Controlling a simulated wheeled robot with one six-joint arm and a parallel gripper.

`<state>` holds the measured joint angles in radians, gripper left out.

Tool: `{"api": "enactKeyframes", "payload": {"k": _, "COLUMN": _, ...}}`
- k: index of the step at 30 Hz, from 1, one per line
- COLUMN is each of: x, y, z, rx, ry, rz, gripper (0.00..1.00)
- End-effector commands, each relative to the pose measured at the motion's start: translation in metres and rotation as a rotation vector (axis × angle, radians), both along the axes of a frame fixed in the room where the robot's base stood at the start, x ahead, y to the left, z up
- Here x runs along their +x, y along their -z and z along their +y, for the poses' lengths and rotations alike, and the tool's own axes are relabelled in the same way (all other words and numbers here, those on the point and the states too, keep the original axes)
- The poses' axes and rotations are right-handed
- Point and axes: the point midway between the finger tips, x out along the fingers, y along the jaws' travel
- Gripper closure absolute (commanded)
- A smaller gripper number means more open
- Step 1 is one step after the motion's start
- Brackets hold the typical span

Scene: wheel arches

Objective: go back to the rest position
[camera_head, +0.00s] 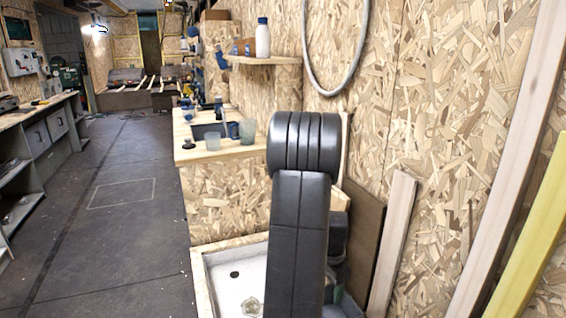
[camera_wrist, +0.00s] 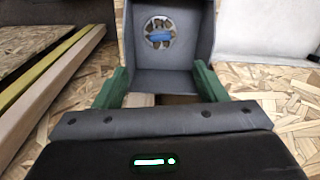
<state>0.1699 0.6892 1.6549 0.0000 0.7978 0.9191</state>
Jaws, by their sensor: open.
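My gripper (camera_wrist: 162,78) shows in the wrist view. Its two green fingers stand wide apart, with nothing held between them. Beyond the fingers is a grey box-like recess (camera_wrist: 172,84) with a round opening in its back. Something blue (camera_wrist: 160,37) shows in that opening, too small to name. In the head view my black arm rises at centre right, and my gripper does not show there.
A wooden counter (camera_head: 186,156) with cups and a sink stands left of my arm. A white basin (camera_head: 221,271) lies below it. Wooden boards (camera_head: 392,240) lean against the chipboard wall (camera_head: 440,120) at right. The dark floor (camera_head: 110,235) at left is clear.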

Motion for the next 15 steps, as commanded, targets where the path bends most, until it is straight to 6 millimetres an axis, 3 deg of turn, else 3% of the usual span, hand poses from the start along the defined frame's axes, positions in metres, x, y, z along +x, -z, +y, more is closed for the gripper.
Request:
{"api": "enactKeyframes", "payload": {"k": 3, "x": -0.001, "y": 0.028, "z": 0.000, "rx": 0.001, "ry": 0.000, "rz": 0.005, "gripper": 0.35}}
{"api": "enactKeyframes", "payload": {"k": 11, "x": -0.001, "y": 0.077, "z": 0.000, "rx": 0.000, "ry": 0.000, "rz": 0.002, "gripper": 0.35}}
{"api": "enactKeyframes", "payload": {"k": 12, "x": 0.001, "y": 0.059, "z": 0.000, "rx": -0.001, "ry": 0.000, "rz": -0.003, "gripper": 0.35}}
{"api": "enactKeyframes", "payload": {"k": 15, "x": 0.000, "y": 0.046, "z": 0.000, "rx": 0.000, "ry": 0.000, "rz": -0.002, "gripper": 0.35}}
